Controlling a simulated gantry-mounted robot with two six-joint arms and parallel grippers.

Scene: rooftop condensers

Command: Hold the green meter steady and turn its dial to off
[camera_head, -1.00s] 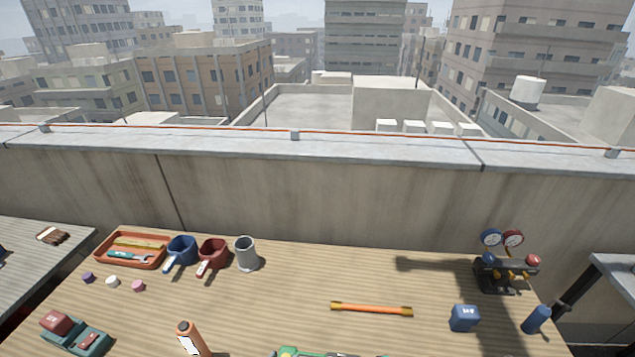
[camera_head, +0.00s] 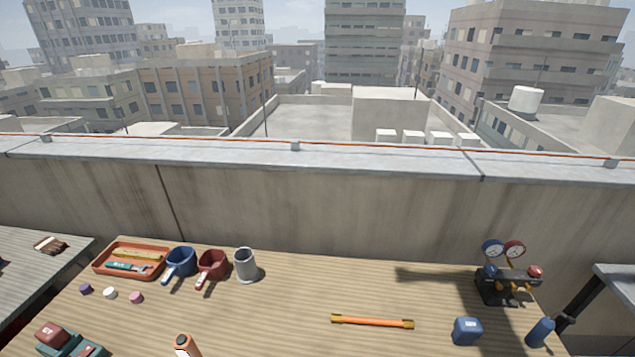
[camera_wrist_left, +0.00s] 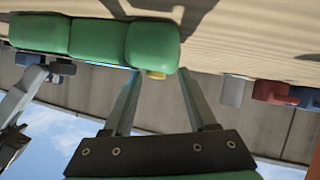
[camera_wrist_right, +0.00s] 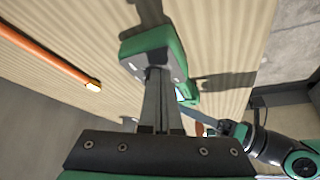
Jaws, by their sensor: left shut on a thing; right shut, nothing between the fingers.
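The green meter (camera_wrist_left: 98,40) fills the top left of the left wrist view, with a yellow part at its end. My left gripper (camera_wrist_left: 160,85) is shut on it, its fingers running up to the meter's end. In the right wrist view the meter (camera_wrist_right: 150,42) lies over the table with a blue strip on its side. My right gripper (camera_wrist_right: 157,75) is shut and empty, its tips at or very near the meter's end; I cannot tell whether they touch. The dial is not clearly visible. The head view shows neither gripper nor the meter.
An orange rod (camera_head: 372,321) lies mid-table, with a blue block (camera_head: 467,331), blue cylinder (camera_head: 540,332) and gauge set (camera_head: 507,285) to its right.

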